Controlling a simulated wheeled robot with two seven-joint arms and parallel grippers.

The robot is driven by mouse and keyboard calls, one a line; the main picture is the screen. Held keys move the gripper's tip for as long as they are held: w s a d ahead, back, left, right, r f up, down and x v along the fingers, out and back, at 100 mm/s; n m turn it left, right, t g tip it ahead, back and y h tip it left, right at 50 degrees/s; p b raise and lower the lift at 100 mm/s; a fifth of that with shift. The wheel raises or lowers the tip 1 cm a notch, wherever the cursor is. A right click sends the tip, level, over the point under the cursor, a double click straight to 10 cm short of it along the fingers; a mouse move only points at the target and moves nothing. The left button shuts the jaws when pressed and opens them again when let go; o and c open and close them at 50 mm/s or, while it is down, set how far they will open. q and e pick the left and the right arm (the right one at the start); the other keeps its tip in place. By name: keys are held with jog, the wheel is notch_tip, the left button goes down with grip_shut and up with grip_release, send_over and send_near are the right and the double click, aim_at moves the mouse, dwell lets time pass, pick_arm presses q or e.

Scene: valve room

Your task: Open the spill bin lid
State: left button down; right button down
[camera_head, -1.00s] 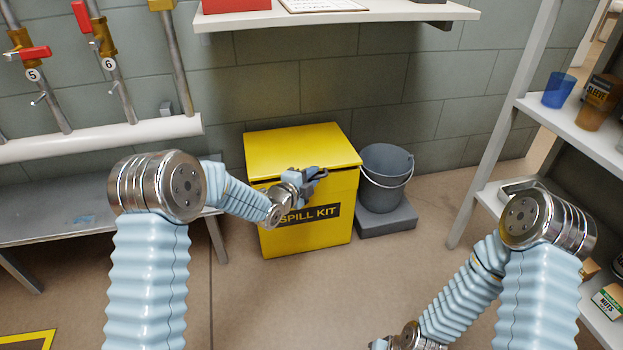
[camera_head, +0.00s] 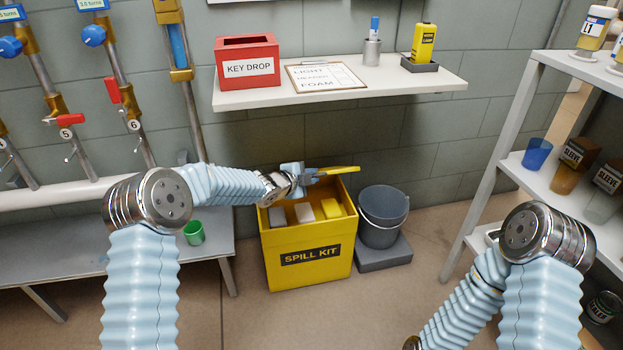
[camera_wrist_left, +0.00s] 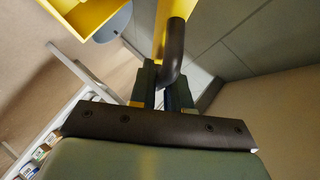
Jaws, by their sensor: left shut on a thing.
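The yellow spill bin (camera_head: 306,262), labelled SPILL KIT, stands on the floor by the wall. Its lid (camera_head: 342,170) is raised and shows nearly edge-on above the open top. My left gripper (camera_head: 305,175) is at the lid's left end, shut on the dark lid handle. In the left wrist view the curved handle (camera_wrist_left: 173,52) runs down between the fingers (camera_wrist_left: 165,92), with a yellow strip of lid (camera_wrist_left: 182,10) behind it. Part of the bin (camera_wrist_left: 80,14) shows at upper left there. My right gripper is out of view.
Grey, pale and yellow blocks lie inside the bin. A grey bucket (camera_head: 383,216) stands close on its right. A wall shelf (camera_head: 340,98) with a red key-drop box (camera_head: 247,62) is above. A bench with a green cup (camera_head: 194,232) is left; a rack (camera_head: 505,150) is right.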

pick_arm(q)
jog(key=shift+w+a+r, duration=0.1)
jog(key=c, duration=1.2)
grip_release()
jog(key=v, duration=1.3)
jog(key=shift+s+b, duration=0.35)
jog(key=shift+b, duration=0.05)
jog(key=shift+a+r, duration=0.1)
jog(key=shift+c, duration=0.4)
